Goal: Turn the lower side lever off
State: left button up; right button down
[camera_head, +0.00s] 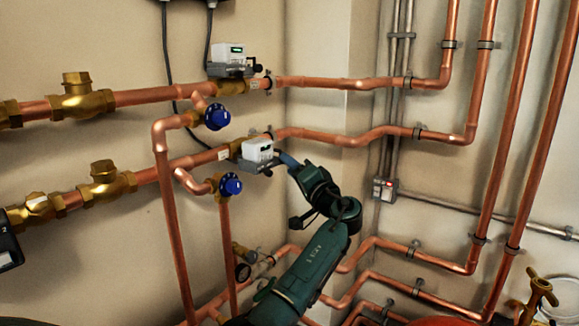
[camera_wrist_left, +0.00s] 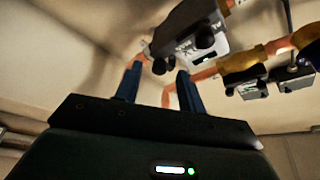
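The lower white actuator box (camera_head: 258,150) sits on the lower copper pipe, with a grey-black base beneath it. My left gripper (camera_head: 284,160) reaches its right end, and its blue finger hides part of that side. In the left wrist view, the two blue fingers of my left gripper (camera_wrist_left: 159,69) are apart. A dark round knob, seemingly the side lever (camera_wrist_left: 159,66), shows between the fingertips, below a grey and black box (camera_wrist_left: 190,38). I cannot tell whether the fingers touch it. My right gripper is not in view.
An upper white box (camera_head: 230,58) with a green display sits on the upper pipe. Blue valve knobs (camera_head: 216,117) (camera_head: 231,185) hang left of the boxes. Vertical copper pipes (camera_head: 513,130) and a small switch box (camera_head: 384,190) are on the right wall.

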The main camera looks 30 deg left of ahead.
pick_arm(q)
jog(key=shift+x, duration=0.8)
jog(key=shift+c, duration=0.4)
grip_shut()
